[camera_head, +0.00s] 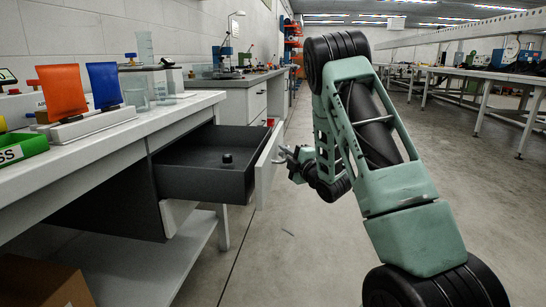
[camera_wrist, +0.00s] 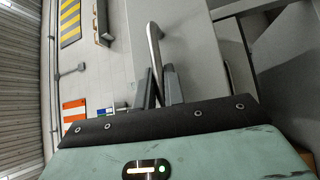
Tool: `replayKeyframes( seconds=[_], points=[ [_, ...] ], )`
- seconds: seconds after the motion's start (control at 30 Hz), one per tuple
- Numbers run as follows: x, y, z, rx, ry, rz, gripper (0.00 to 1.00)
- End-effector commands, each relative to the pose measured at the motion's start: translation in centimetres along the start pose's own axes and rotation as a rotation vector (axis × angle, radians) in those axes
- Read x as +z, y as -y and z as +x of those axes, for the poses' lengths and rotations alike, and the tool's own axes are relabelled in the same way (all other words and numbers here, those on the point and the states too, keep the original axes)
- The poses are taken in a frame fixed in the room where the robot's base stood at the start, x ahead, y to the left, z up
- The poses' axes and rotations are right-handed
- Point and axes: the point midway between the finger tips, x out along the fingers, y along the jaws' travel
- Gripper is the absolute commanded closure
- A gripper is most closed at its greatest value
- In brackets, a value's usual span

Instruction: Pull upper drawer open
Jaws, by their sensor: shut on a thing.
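The upper drawer (camera_head: 205,182) is a dark box with a pale front panel (camera_head: 267,165), and it stands well out from under the white workbench. A small black object (camera_head: 227,158) lies inside it. My gripper (camera_head: 288,154) is at the outer side of the front panel. In the wrist view the curved metal handle (camera_wrist: 154,45) runs down between the fingers of my gripper (camera_wrist: 161,88), which are shut on it. The exact contact is partly hidden by the fingers and the wrist.
The workbench (camera_head: 110,140) carries an orange panel (camera_head: 62,93), a blue panel (camera_head: 104,85) and a green bin (camera_head: 22,149). Below the drawer are a shelf (camera_head: 130,265) and a cardboard box (camera_head: 40,283). The floor (camera_head: 290,250) right of the drawer is clear.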

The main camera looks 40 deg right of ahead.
Motion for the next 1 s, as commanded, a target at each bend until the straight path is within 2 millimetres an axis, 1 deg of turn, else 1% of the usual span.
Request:
replayKeyframes(
  seconds=[0.2, 0.57, 0.6, 0.87, 1.0],
  points=[
    [0.7, -0.1, -0.8, -0.003, -0.001, 0.002, 1.00],
    [0.7, -0.1, -0.8, -0.003, -0.001, 0.001, 1.00],
    [0.7, -0.1, -0.8, -0.003, -0.001, 0.001, 0.80],
    [0.7, -0.1, -0.8, -0.002, -0.001, 0.001, 0.80],
    [0.8, -0.2, -1.5, -0.002, 0.000, 0.001, 0.80]
  ],
)
